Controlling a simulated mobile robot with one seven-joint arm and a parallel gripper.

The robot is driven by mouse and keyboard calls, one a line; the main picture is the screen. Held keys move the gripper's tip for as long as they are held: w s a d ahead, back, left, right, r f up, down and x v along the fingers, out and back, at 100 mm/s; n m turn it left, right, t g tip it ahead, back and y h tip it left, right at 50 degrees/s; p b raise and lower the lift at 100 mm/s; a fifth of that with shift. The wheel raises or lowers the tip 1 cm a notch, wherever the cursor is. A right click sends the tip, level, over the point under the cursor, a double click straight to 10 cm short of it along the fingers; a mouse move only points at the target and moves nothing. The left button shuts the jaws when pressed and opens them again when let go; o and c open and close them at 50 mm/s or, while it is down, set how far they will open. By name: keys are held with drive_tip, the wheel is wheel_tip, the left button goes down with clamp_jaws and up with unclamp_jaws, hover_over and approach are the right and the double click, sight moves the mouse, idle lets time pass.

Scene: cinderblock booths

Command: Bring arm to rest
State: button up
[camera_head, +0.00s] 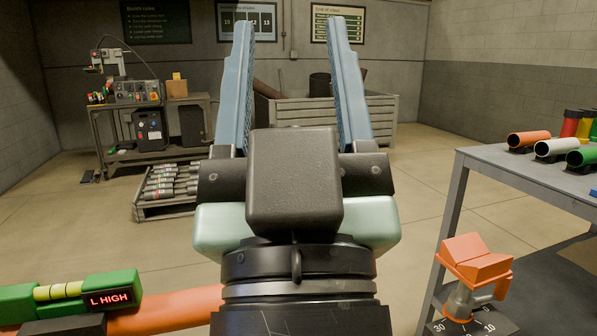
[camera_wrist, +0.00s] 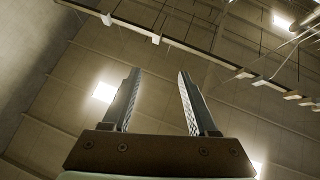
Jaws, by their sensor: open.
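My gripper (camera_head: 292,45) is raised in the middle of the head view, its two blue fingers pointing up and spread wide apart. Nothing is between the fingers. In the wrist view my gripper (camera_wrist: 157,85) is also open and empty, with only the ceiling and its lights behind it. The gripper touches nothing that I can see. My arm hides the middle of the floor and part of the crate behind it.
A grey table (camera_head: 510,165) with coloured tubes stands at the right, an orange clamp-like device (camera_head: 474,258) near its leg. A green level reading "L HIGH" (camera_head: 108,299) sits by an orange pipe (camera_head: 165,311) at lower left. A workbench (camera_head: 95,130) and large crate (camera_head: 385,120) stand behind.

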wheel_tip(320, 180, up, 36)
drive_tip(key=s+m+h+p, duration=0.1)
drive_tip(key=p, duration=3.2)
drive_tip(key=shift+s+d+t, duration=0.2)
drive_tip(key=shift+t, duration=0.2)
drive_tip(key=shift+f, duration=0.2)
